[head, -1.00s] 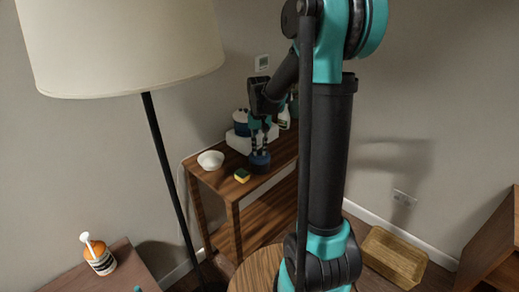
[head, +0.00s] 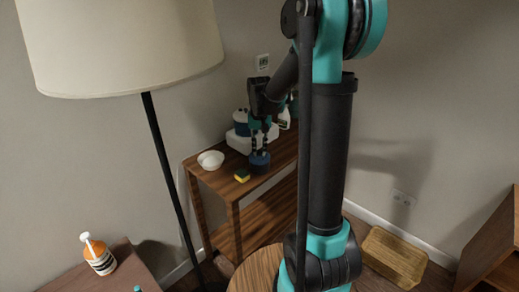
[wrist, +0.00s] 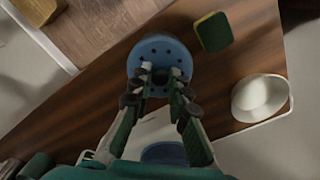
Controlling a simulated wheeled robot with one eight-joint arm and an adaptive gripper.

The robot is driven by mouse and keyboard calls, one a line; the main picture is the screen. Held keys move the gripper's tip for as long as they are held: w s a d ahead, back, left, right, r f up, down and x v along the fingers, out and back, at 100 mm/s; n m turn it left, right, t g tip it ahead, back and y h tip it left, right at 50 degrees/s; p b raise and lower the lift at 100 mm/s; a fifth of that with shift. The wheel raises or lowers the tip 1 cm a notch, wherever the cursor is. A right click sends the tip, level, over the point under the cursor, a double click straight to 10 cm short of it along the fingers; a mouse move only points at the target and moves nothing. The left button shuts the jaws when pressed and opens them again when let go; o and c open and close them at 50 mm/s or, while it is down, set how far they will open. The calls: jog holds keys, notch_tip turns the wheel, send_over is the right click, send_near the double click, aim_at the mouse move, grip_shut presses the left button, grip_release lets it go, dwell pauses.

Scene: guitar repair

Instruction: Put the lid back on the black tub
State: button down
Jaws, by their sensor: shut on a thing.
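My gripper (head: 261,148) is low over the wooden console table, pointing down. In the wrist view, its fingers (wrist: 160,80) are shut on the middle of a blue round piece (wrist: 150,50) with a ring of small dark holes. The head view shows the same dark blue piece (head: 259,162) right under the fingertips, at or just above the tabletop. I cannot tell whether it is the lid alone or has something beneath it. I cannot make out a clearly black tub; the fingers and arm hide part of this area.
A yellow-green sponge (head: 242,176) and a white bowl (head: 211,160) stand close by on the console table (head: 215,180). Behind are a white box (head: 238,143), a blue pot (head: 241,127) and a spray bottle (head: 284,118). A floor lamp (head: 165,150) stands at left.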

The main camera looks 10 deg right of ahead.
dwell(0.8)
jog(key=c, duration=1.4)
grip_release()
jog(key=shift+o, duration=0.2)
jog(key=o, duration=0.5)
jog(key=shift+r, duration=3.45)
grip_shut()
